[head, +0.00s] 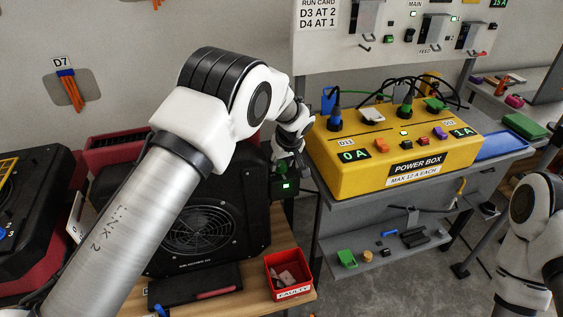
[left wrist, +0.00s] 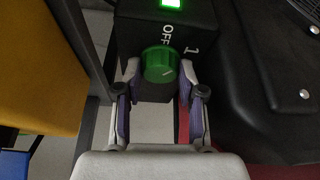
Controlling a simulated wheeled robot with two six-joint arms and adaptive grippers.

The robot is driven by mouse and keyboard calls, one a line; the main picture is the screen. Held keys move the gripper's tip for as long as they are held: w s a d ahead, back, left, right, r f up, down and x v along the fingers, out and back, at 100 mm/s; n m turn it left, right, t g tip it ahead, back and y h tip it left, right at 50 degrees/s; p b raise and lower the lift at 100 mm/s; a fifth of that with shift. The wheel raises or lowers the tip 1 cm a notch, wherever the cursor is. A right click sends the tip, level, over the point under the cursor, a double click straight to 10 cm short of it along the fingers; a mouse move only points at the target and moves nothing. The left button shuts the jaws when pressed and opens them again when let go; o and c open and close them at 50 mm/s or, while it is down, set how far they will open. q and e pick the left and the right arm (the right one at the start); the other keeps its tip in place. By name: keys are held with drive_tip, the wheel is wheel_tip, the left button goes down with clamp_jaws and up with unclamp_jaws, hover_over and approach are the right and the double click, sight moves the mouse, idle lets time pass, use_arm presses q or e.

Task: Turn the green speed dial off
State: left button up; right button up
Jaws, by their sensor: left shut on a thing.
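The green speed dial (left wrist: 159,64) sits on the front of a small black control box (left wrist: 190,28), with "OFF" and "1" printed beside it. A short pale mark shows on the dial's face; which label it lines up with is hard to tell. A green light (left wrist: 171,3) is lit on the box, and it also shows in the head view (head: 286,186). My left gripper (left wrist: 160,70) is shut on the dial, one fingertip at each side. In the head view my left gripper (head: 289,160) is at the box, and the dial is hidden or too small to make out. My right gripper is out of view.
The black blower (head: 200,222) stands right beside the control box. The yellow power box (head: 345,185) with plugged cables stands close on the right. A red "FAULTY" bin (head: 289,292) sits on the wooden bench below.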

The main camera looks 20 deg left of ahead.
use_arm(q)
drive_tip(key=shift+w+f+n+b, duration=0.1)
drive_tip(key=shift+f+n+b, duration=0.1)
drive_tip(key=shift+n+b, duration=0.75)
drive_tip(key=shift+n+g+y+b, duration=0.4)
drive_tip(key=shift+n+b, duration=0.15)
drive_tip(key=shift+b, duration=0.15)
drive_tip(key=shift+d+r+n+g+b, duration=0.1)
drive_tip(key=shift+n+g+b, duration=0.3)
drive_tip(key=shift+n, duration=0.8)
drive_tip(key=shift+n+g+y, duration=0.4)
drive_tip(key=shift+n+g, duration=0.1)
drive_tip(key=shift+n, duration=0.6)
drive_tip(key=o, duration=0.9)
drive_tip(key=shift+w, duration=0.1)
drive_tip(key=shift+c, duration=0.2)
drive_tip(key=shift+r, duration=0.1)
